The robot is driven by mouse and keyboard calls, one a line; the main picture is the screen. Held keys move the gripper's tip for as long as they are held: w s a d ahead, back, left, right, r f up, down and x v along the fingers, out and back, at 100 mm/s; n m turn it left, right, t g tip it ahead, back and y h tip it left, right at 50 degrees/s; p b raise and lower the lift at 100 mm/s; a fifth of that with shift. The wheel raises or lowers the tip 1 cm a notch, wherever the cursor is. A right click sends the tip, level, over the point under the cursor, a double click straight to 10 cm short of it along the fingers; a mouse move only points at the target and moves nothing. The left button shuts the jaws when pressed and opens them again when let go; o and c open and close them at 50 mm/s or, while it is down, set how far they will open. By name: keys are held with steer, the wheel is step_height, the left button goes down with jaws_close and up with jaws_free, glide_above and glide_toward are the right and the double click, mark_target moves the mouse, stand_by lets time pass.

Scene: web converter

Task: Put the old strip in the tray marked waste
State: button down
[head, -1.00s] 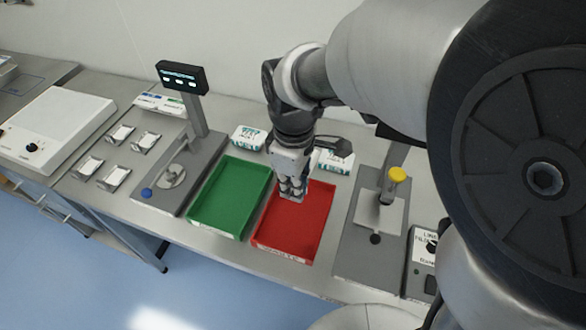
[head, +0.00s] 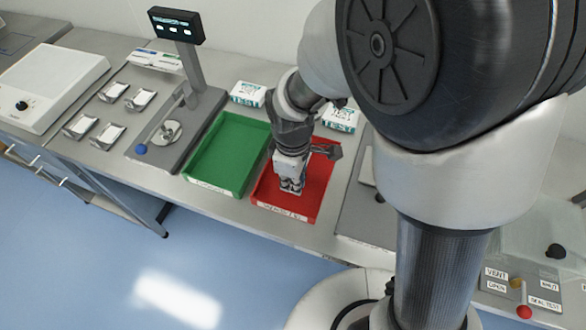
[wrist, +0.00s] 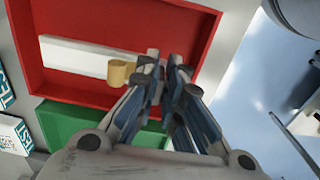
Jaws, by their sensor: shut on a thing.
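My gripper (head: 291,188) is low over the red tray (head: 317,190), its fingers pointing down within the rim. In the wrist view the fingers (wrist: 167,62) are close together, shut at the end of a long pale strip (wrist: 75,55). The strip stretches from the fingers across the inside of the red tray (wrist: 190,25). The fingers hide the exact grip, and I cannot tell whether the strip touches the tray floor. A small tan cylinder (wrist: 119,72) shows beside the fingers. The tray's front label is too small to read.
A green tray (head: 228,155) stands just left of the red one. Two white-and-teal boxes, one at the left (head: 248,93) and one at the right (head: 341,118), stand behind the trays. A stand with a display (head: 176,24) is further left. The bench's front edge is close.

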step_height(320, 180, down, 3)
steer(key=shift+f+b, duration=0.2)
steer(key=shift+b, duration=0.25)
steer(key=shift+r, duration=0.1)
steer(key=c, duration=2.2)
jaws_free()
steer(key=o, duration=0.5)
